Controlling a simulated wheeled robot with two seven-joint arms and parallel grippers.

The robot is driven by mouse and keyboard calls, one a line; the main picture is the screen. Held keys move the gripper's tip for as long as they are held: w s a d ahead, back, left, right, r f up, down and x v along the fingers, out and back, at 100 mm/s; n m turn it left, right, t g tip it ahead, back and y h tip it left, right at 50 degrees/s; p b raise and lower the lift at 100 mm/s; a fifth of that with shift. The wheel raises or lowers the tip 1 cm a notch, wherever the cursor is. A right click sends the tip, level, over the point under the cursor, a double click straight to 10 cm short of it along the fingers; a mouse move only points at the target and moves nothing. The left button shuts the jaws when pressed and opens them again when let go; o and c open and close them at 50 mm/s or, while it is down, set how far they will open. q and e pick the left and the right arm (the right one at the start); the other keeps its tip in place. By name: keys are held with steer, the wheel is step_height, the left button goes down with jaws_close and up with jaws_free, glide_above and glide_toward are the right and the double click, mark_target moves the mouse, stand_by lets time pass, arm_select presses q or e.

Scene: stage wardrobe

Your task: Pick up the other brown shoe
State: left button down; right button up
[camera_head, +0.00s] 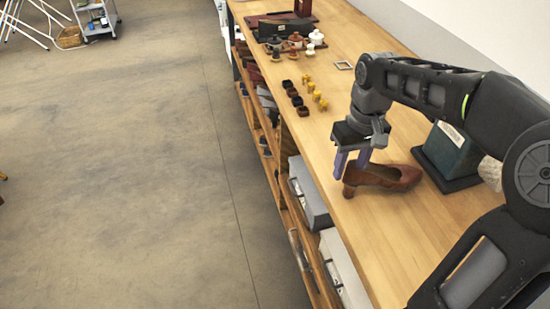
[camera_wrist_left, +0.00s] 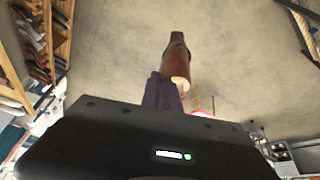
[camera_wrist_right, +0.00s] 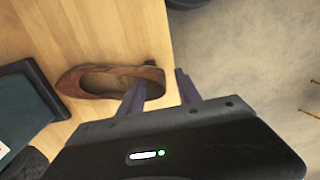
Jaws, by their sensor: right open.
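A brown shoe (camera_head: 385,177) with a heel stands on the wooden counter (camera_head: 430,225), its heel toward the counter's front edge. It also shows in the right wrist view (camera_wrist_right: 95,82). My right gripper (camera_head: 351,172) points down at the heel end, jaws open. In the left wrist view another brown shoe (camera_wrist_left: 177,62) is held at my left gripper (camera_wrist_left: 162,88), above the floor. The head view does not show my left gripper.
A dark green box (camera_head: 450,150) on a black base stands just behind the shoe. Small dark and yellow items (camera_head: 316,95) lie farther along the counter. Grey boxes (camera_head: 310,195) sit on shelves below. The floor to the left is mostly clear.

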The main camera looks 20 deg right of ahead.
stand_by(0.3)
jaws_close()
stand_by(0.3)
